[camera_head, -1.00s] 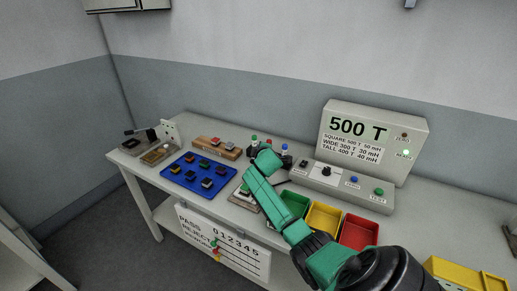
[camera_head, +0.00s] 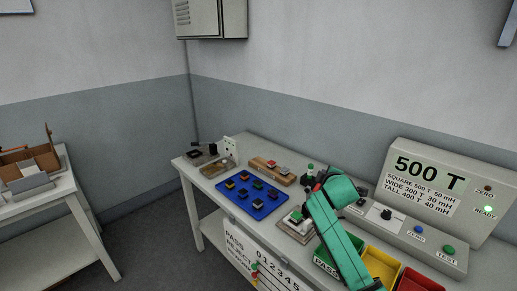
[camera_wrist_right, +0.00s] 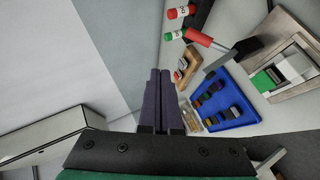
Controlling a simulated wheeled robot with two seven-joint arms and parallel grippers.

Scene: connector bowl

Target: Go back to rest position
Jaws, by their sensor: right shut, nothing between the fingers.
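My right arm (camera_head: 340,228) reaches up from the bottom in the head view, in front of the workbench. Its gripper is hardly visible there behind the green arm shell. In the right wrist view the two dark fingers of my right gripper (camera_wrist_right: 165,72) lie together, shut with nothing between them. They appear above the bench, with its objects beyond and to the right. My left gripper is in neither view.
The bench (camera_head: 212,188) carries a blue tray (camera_head: 232,200) of several small parts, a wooden block (camera_head: 272,171), a tester (camera_head: 437,187) reading 500 T, and yellow (camera_head: 383,265) and red (camera_head: 420,280) bins. A second table (camera_head: 62,190) stands left.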

